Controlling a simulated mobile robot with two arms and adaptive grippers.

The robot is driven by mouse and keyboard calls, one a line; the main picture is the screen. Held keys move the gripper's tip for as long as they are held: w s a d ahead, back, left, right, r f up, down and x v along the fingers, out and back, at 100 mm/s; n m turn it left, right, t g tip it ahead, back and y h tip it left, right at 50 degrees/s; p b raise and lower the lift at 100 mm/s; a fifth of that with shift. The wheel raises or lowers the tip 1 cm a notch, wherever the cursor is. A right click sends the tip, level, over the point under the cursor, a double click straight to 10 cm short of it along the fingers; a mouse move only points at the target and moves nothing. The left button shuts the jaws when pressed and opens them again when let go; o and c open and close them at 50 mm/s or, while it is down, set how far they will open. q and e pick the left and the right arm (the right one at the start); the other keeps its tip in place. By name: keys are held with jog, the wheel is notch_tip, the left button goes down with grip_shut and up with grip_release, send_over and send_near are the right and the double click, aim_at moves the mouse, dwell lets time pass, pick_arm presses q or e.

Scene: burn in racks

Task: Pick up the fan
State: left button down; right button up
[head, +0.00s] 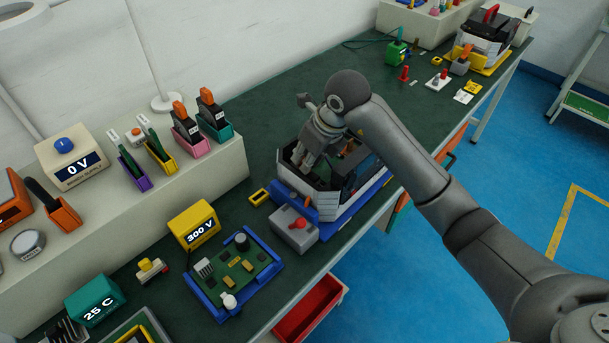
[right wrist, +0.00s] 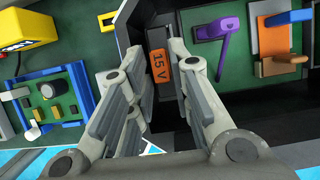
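My right gripper (head: 303,160) points down into an open, light-walled case (head: 327,208) on a blue tray in the head view. In the right wrist view its two fingers (right wrist: 158,65) are apart. A dark block with an orange "15 V" label (right wrist: 161,70) lies between and below them, and I see no clear grip on it. A purple handled part (right wrist: 226,38) and an orange block (right wrist: 274,42) sit on a green board to the right. I cannot make out a fan for certain; the arm and fingers hide much of the case's inside. My left gripper is not in view.
A grey box with a red knob (head: 293,232) stands at the case's front. A blue-framed circuit board (head: 240,275) and a yellow "300 V" box (head: 194,224) lie to the left. A raised beige shelf (head: 210,170) runs along the wall.

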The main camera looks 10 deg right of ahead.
jog(key=shift+w+a+f, duration=0.15)
jog(key=shift+w+f, duration=0.1)
jog(key=shift+f, duration=0.4)
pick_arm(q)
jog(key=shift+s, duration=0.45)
pick_arm(e)
grip_shut()
jog(key=shift+r, duration=0.1)
